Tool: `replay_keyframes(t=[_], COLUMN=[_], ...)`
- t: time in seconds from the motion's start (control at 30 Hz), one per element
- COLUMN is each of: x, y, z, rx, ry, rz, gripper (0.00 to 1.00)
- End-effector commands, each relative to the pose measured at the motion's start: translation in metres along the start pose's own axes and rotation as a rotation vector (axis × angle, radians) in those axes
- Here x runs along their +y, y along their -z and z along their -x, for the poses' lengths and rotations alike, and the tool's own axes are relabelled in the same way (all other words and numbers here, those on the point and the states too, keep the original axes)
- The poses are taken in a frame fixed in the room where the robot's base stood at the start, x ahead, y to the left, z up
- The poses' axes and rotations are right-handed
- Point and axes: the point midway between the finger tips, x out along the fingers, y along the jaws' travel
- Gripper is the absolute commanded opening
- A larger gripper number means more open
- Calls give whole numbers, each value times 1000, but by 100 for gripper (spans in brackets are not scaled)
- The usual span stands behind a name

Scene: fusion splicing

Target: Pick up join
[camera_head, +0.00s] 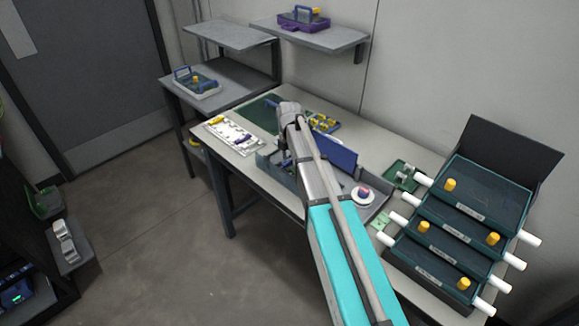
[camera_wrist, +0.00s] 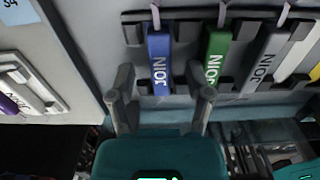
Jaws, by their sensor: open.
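In the wrist view, several tags marked JOIN hang side by side in a dark rack: a blue one (camera_wrist: 160,62), a green one (camera_wrist: 215,58) and a grey one (camera_wrist: 266,60). A yellow one (camera_wrist: 297,55) is partly seen at the right. My gripper (camera_wrist: 161,97) is open and empty. Its two fingers are spread to either side of the blue tag's lower end, apart from it as far as I can see. In the head view my arm covers the rack area, and the fingertips are hidden.
The bench (camera_head: 250,165) holds a white board (camera_head: 233,133), an upright blue panel (camera_head: 335,152) and a white spool (camera_head: 362,196). Stacked dark trays (camera_head: 455,235) with white handles stand at the right. A grey shelf (camera_head: 235,78) stands behind.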

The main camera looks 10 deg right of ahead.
Motion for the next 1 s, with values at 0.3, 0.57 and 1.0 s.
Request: replay_keyframes(t=[0.3,0.57,1.0], x=[0,0,0], y=[0,0,0], z=[-4,-4,-4], rx=[0,0,0], ry=[0,0,0], rz=[0,0,0], gripper=[66,66,12])
